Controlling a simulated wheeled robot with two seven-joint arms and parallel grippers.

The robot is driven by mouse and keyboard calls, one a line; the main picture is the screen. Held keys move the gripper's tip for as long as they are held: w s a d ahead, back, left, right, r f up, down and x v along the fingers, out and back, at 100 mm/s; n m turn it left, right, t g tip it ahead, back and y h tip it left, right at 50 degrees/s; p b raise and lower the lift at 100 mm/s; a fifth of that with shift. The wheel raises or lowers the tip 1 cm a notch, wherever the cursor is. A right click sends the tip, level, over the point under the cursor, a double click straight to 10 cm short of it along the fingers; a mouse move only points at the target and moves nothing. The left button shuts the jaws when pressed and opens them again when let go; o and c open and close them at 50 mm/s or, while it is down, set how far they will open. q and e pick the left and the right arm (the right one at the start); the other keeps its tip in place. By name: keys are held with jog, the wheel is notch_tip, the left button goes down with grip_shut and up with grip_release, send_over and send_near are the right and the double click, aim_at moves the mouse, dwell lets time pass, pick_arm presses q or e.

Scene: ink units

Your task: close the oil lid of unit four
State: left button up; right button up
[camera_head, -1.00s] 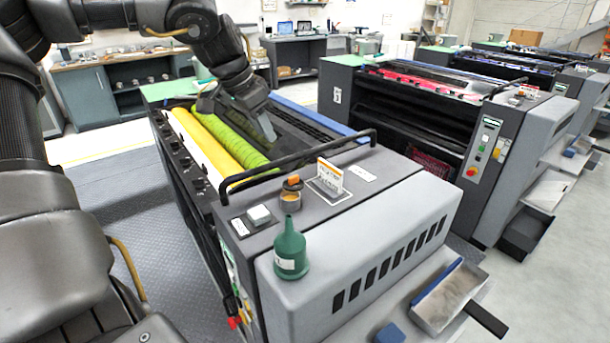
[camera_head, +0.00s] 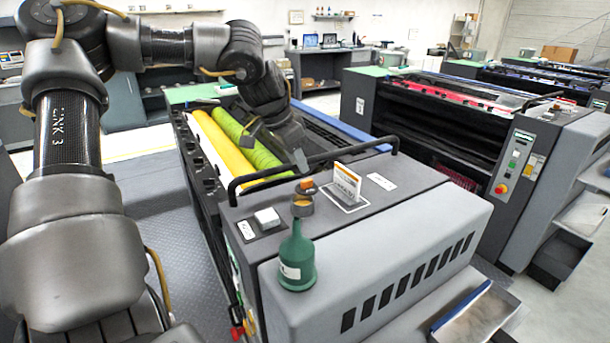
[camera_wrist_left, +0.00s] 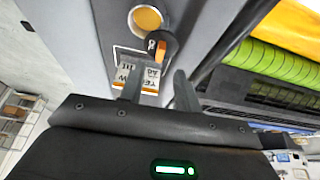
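The nearest machine (camera_head: 385,262), with a yellow and a green roller, has an oil filler on its top deck. The filler opening (camera_head: 302,208) shows an amber inside, also in the left wrist view (camera_wrist_left: 147,18). Its dark lid with an orange tab (camera_head: 306,185) stands raised at the opening's far edge; in the wrist view the lid (camera_wrist_left: 161,48) is beside the opening, leaving it uncovered. My left gripper (camera_head: 276,148) is over the rollers, behind the lid. In the wrist view its fingers (camera_wrist_left: 158,82) are apart and empty, pointing toward the lid. My right gripper is not in view.
A green oil bottle (camera_head: 297,262) stands in front of the filler. A white-orange card (camera_head: 346,180) stands right of it, and a grey button box (camera_head: 267,218) left. A black handrail (camera_head: 315,165) runs between gripper and deck. Other machines (camera_head: 450,120) stand right.

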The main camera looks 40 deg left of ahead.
aim_at(307, 180)
pick_arm(q)
jog(key=x, duration=0.6)
jog(key=shift+w+p, duration=0.1)
jog(key=shift+p, duration=0.25)
jog(key=shift+c, duration=0.2)
grip_shut()
